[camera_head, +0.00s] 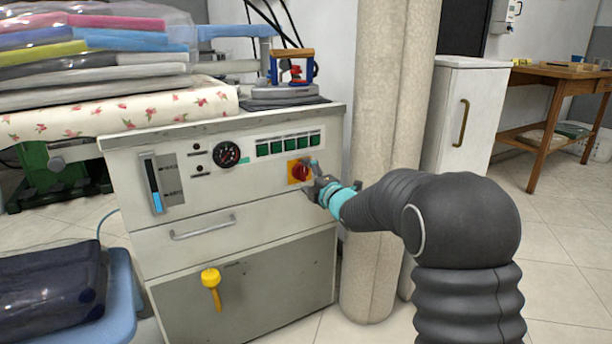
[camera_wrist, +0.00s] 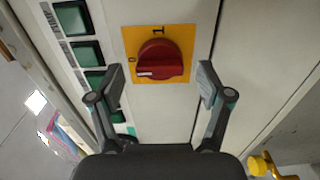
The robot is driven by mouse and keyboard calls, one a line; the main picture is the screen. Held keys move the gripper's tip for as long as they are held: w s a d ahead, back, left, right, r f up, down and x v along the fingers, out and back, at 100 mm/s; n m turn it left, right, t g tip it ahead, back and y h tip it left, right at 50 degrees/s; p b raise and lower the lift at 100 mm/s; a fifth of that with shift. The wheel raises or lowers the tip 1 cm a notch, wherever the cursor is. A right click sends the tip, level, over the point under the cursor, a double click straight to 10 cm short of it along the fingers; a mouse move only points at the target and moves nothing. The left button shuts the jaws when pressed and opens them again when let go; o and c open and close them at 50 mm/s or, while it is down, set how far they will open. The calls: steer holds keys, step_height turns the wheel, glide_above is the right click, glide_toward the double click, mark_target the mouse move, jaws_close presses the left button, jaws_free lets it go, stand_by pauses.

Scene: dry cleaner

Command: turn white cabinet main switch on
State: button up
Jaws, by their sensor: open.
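The white cabinet (camera_head: 215,255) stands in the middle of the head view. In the wrist view the red knob (camera_wrist: 160,60) sits on the yellow plate (camera_wrist: 131,36), marked 0 and 1. The white mark on the knob points toward the 0 side. My gripper (camera_head: 312,183) is at the panel, just right of the knob in the head view. In the wrist view my gripper (camera_wrist: 160,82) is open, one finger on each side of the knob, apart from it.
Green buttons (camera_head: 289,144), a round gauge (camera_head: 226,154) and a yellow handle (camera_head: 211,285) are on the cabinet. An iron (camera_head: 286,90) stands on top. A thick beige column (camera_head: 375,130) rises close behind my arm. A white locker (camera_head: 467,115) stands farther right.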

steer(key=shift+w+a, duration=0.4)
steer(key=shift+w, duration=0.1)
steer(key=c, duration=1.2)
steer(key=shift+o, duration=0.2)
